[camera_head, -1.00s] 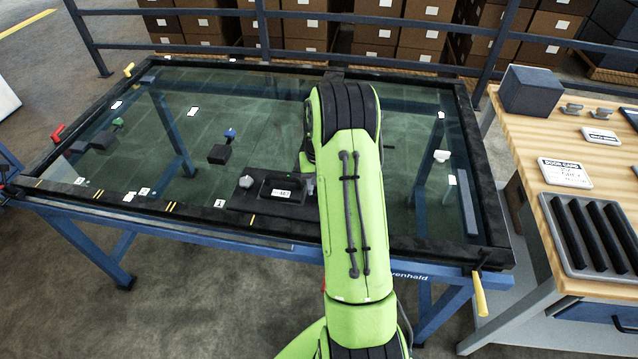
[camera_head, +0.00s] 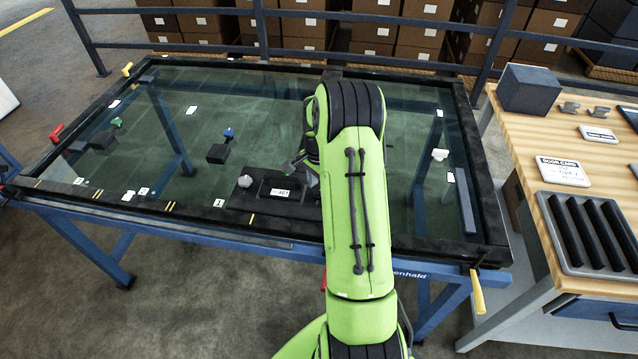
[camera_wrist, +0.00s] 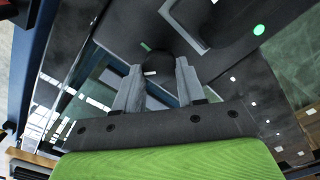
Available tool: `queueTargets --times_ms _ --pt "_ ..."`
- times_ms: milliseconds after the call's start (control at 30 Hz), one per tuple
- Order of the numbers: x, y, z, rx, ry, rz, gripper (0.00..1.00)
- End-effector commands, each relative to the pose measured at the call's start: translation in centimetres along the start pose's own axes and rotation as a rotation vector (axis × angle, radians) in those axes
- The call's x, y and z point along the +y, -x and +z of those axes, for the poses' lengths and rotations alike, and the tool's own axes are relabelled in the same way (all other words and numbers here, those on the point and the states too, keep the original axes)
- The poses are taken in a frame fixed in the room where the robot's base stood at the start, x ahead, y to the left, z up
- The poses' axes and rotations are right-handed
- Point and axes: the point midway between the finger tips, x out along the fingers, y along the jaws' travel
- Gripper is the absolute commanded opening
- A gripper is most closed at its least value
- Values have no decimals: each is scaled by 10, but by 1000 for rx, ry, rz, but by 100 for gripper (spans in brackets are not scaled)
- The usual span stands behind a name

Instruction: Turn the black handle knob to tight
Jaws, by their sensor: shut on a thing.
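The black handle knob (camera_wrist: 158,66) is a dark round piece between the two grey fingers of my gripper (camera_wrist: 157,74) in the wrist view. The fingers are closed on its sides. A short greenish bar (camera_wrist: 146,46) shows just beyond the knob. In the head view a black plate with a raised handle and white label (camera_head: 281,191) lies on the glass, left of my arm. A grey knob (camera_head: 245,181) is at the plate's left end. My arm hides most of my gripper and the plate's right part there. I cannot read the knob's tight mark.
The dark-framed glass panel (camera_head: 140,209) rests on a blue trolley. Another dark block with a blue knob (camera_head: 229,134) is left of the plate. A yellow lever (camera_head: 478,292) sticks out at the front right corner. A wooden bench (camera_head: 520,130) stands at the right.

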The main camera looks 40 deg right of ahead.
Motion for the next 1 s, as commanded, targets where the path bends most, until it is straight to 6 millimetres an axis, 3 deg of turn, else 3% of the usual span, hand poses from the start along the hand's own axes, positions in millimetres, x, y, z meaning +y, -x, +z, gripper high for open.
queueTargets --times_ms 600,1000 --pt "1 1 0 2 -580 -5 9" --pt "2 1 0 2 -847 -5 9"
